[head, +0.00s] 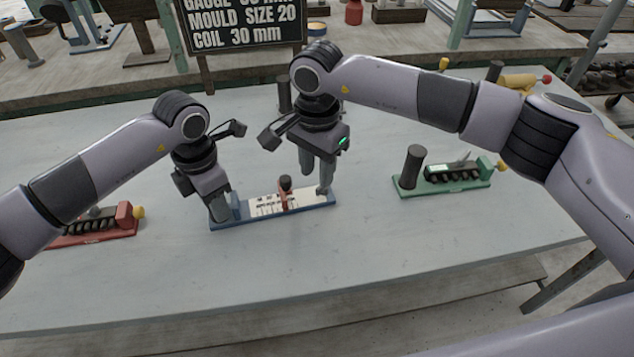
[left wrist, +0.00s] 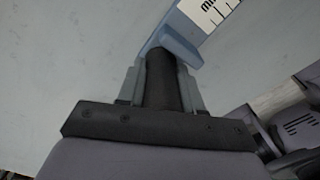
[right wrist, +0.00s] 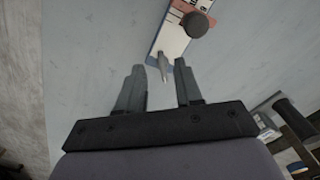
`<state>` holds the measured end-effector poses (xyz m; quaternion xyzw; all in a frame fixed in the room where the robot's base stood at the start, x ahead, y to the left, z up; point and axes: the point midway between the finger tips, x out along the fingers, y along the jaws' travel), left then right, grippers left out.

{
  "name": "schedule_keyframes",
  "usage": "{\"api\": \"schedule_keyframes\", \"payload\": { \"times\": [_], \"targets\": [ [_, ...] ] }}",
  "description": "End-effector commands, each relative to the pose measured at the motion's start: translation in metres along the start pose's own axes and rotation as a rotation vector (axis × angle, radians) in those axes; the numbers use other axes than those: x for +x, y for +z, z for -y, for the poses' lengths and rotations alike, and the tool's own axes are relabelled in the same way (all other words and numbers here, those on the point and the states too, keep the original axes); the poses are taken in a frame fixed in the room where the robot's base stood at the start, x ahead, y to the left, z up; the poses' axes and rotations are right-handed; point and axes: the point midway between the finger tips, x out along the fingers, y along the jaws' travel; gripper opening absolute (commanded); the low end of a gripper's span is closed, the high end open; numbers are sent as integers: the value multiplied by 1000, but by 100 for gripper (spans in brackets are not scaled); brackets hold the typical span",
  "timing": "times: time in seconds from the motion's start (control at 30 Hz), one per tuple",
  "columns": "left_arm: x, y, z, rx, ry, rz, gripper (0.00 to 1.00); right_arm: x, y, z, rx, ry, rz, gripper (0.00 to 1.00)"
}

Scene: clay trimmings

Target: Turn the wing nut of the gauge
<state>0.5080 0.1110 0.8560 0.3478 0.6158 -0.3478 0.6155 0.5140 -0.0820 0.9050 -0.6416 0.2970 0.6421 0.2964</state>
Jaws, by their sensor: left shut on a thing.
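The gauge is a blue base (head: 240,222) with a white scale (head: 262,207), lying on the table. A red slider (head: 284,196) with a dark round knob (head: 285,183) stands across it; the knob also shows in the right wrist view (right wrist: 195,25). My left gripper (head: 220,212) is shut on the dark handle (left wrist: 163,80) at the gauge's left end. My right gripper (head: 317,180) is open over the right end. A thin grey piece (right wrist: 165,66), seemingly the wing nut seen edge-on, shows between and slightly beyond its fingertips; I cannot tell whether they touch it.
A red device (head: 123,220) stands at the left and a green-based one (head: 440,187) at the right. A dark sign (head: 245,25) stands behind the grippers. The table (head: 330,270) is clear in front of the gauge.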

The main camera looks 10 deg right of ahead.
Motion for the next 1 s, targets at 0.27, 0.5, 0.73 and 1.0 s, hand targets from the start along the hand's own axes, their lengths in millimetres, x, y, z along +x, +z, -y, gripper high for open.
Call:
{"api": "schedule_keyframes", "payload": {
  "times": [0.27, 0.5, 0.73, 1.0],
  "targets": [
    [-1, 1, 0, 0, 0, 3, 0, 40, 0, 0, 0, 0, 1, 35],
    [-1, 1, 0, 0, 0, 3, 0, 47, 0, 0, 0, 0, 0, 35],
    [-1, 1, 0, 0, 0, 3, 0, 47, 0, 0, 0, 0, 0, 12],
    [-1, 1, 0, 0, 1, 3, 0, 47, 0, 0, 3, 0, 0, 0]
  ]
}}
